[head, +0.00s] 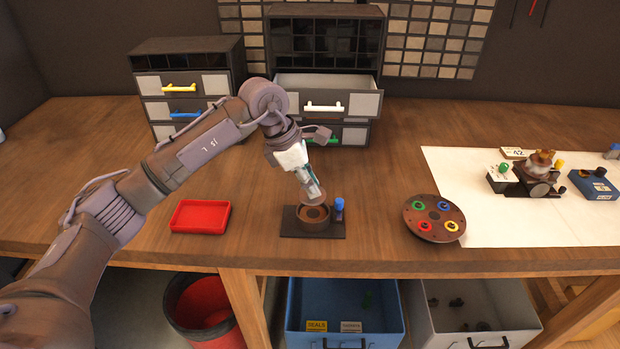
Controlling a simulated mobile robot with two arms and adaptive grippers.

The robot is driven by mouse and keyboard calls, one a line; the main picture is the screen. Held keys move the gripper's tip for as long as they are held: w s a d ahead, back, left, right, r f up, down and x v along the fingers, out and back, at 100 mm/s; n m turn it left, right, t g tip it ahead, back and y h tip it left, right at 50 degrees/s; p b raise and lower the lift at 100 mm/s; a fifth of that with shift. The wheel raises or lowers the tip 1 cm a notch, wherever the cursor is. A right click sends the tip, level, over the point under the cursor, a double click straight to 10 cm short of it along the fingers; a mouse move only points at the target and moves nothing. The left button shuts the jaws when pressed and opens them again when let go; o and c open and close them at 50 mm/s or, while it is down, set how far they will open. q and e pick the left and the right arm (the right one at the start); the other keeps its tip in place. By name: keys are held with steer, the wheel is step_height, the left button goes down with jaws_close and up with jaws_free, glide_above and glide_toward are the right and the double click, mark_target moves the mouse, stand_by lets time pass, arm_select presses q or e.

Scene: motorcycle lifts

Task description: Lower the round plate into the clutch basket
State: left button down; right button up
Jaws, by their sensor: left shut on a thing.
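The clutch basket (314,224) is a short brown round cup on a dark flat base near the front middle of the bench. My left gripper (313,188) is directly above it, pointing down, and is shut on the round plate (316,198). The plate is a small brownish disc, tilted and partly covered by the fingers. It is just above the basket's opening; I cannot tell whether it touches the rim. My right gripper is not in view.
A blue-capped item (338,206) stands close to the basket's right side. A red tray (200,216) lies to the left. A brown disc with coloured rings (434,218) lies to the right, partly on a white sheet (510,220). Drawer cabinets (327,65) stand behind, one drawer open.

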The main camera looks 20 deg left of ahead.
arm_select(q)
steer(key=shift+w+r+n, duration=0.1)
steer(key=shift+w+n, duration=0.25)
steer(key=shift+n, duration=0.15)
steer(key=shift+w+t, duration=0.15)
steer(key=shift+t, duration=0.15)
steer(key=shift+f+b, duration=0.4)
steer(key=shift+f, duration=0.2)
steer(key=shift+f+b, duration=1)
steer(key=shift+f, duration=1.05)
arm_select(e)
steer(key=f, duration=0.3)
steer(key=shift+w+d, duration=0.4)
arm_select(q)
steer(key=shift+b, duration=0.35)
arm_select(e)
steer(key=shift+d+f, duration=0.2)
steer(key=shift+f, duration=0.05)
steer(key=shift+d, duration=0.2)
